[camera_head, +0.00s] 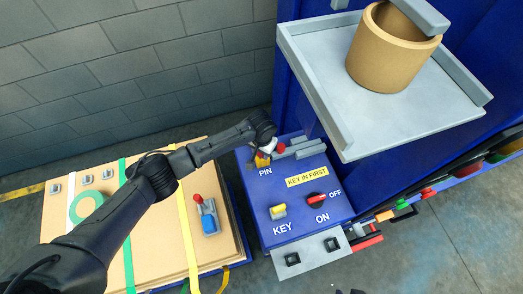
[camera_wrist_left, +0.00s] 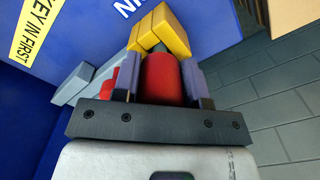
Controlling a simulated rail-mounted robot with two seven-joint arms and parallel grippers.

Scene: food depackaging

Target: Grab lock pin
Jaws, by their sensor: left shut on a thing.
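In the left wrist view the red pin (camera_wrist_left: 162,78) stands between the two fingers of my left gripper (camera_wrist_left: 160,84). The gripper is shut on it. A yellow bracket (camera_wrist_left: 165,30) is right at the pin's far end. In the head view my left gripper (camera_head: 268,151) covers much of the pin and bracket, so how deep the pin sits cannot be told.
The panel also holds a yellow key (camera_head: 278,212) and a red and black ON/OFF knob (camera_head: 317,200). A grey tray (camera_head: 370,125) with a tan cylinder (camera_head: 385,58) is at the upper right.

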